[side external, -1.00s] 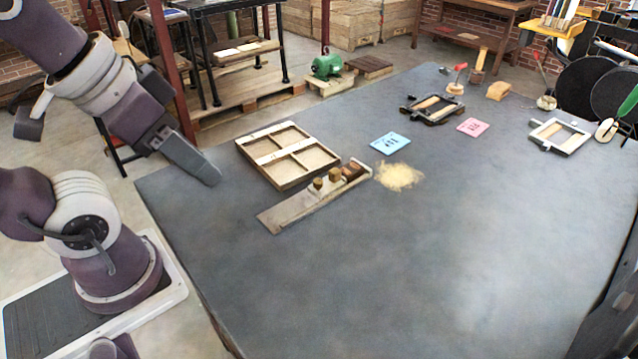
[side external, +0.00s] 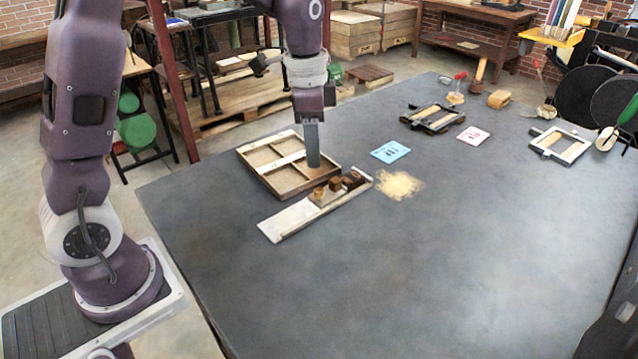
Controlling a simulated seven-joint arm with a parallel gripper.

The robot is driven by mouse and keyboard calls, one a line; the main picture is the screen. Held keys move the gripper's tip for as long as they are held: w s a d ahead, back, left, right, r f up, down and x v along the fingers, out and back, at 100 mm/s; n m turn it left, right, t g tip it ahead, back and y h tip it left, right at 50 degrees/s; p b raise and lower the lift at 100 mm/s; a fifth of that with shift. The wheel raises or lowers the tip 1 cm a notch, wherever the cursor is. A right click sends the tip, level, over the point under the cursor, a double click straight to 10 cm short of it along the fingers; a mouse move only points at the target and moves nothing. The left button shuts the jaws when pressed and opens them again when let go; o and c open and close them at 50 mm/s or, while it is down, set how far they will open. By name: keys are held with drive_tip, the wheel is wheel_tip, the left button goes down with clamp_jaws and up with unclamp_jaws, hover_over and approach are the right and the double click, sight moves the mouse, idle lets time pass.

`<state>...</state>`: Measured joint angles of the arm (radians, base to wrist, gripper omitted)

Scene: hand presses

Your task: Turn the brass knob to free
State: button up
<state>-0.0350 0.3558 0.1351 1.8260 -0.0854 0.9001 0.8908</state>
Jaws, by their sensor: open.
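My gripper (side external: 313,162) points straight down over the right side of the shallow wooden tray, just behind the strip-like wooden fixture (side external: 290,217). Its jaws are seen edge-on as one grey finger, open, with nothing seen between them. Several small brown and brass-coloured blocks or knobs (side external: 335,184) stand along the fixture's far right half. I cannot tell which of them, if any, is the brass knob, or how it is turned. A dark-framed press (side external: 432,118) and a pale-framed press (side external: 560,143) lie farther back; no knob is clear on either.
The divided wooden tray (side external: 262,178) lies below and left of my gripper. A blue card (side external: 390,151), a pink card (side external: 473,136) and a tan powder pile (side external: 399,185) lie to the right. Mallets and wooden blocks (side external: 498,98) stand farther back. The front of the grey table is clear.

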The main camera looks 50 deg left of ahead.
drive_tip(key=m, duration=0.1)
hover_over(319, 190)
drive_tip(key=shift+g, duration=0.4)
wheel_tip(319, 190, down, 4)
drive_tip(key=shift+f, duration=0.15)
wheel_tip(319, 190, down, 7)
drive_tip(key=shift+f, duration=0.1)
clamp_jaws()
